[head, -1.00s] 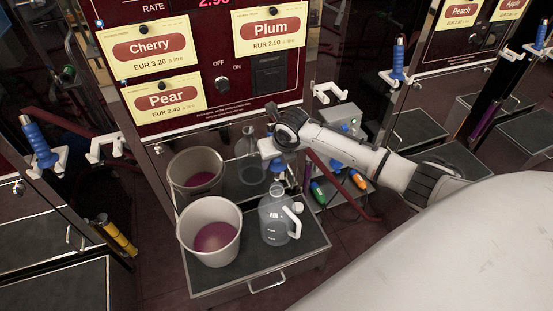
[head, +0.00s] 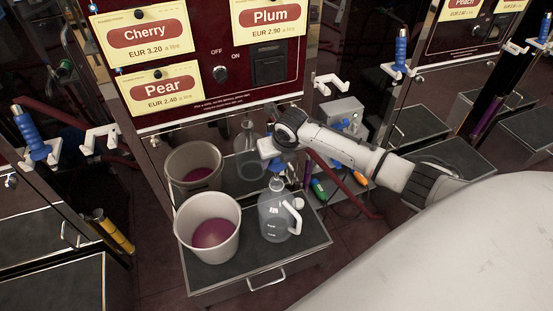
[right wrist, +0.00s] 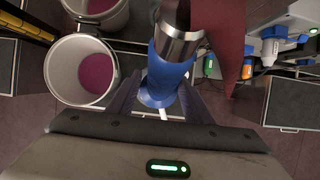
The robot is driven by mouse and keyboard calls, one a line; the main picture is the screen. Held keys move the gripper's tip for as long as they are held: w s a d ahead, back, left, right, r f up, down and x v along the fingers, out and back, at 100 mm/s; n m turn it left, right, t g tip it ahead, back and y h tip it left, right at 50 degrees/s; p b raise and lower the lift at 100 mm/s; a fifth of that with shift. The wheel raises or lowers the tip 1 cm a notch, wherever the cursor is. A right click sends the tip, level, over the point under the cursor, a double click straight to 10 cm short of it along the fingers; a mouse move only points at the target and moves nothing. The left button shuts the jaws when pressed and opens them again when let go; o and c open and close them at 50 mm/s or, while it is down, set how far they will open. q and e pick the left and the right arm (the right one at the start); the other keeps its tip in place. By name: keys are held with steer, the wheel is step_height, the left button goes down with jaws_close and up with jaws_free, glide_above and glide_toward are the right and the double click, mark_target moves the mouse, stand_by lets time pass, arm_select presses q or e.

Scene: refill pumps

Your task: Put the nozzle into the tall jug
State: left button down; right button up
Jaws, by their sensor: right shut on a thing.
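The clear tall jug (head: 273,222) with a white handle stands on the dark platform (head: 225,273), right of a bucket. My right gripper (head: 279,164) is above the jug's mouth, in front of the pump. It is shut on the nozzle, whose blue grip and silver collar show in the right wrist view (right wrist: 168,75) between the fingers. In the wrist view the nozzle hides most of the jug. My left gripper is not in view.
A cream bucket (head: 208,229) with pink liquid stands close left of the jug. A similar bucket and jug behind look like reflections in the pump's front. A dark red hose (head: 345,183) hangs to the right. White holders (head: 328,84) flank the pump.

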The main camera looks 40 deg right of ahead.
mark_target(277, 174)
steer(key=shift+f, duration=0.1)
steer(key=shift+f+b, duration=2.35)
steer(key=shift+f, duration=1.35)
steer(key=o, duration=1.3)
steer(key=shift+o, duration=0.2)
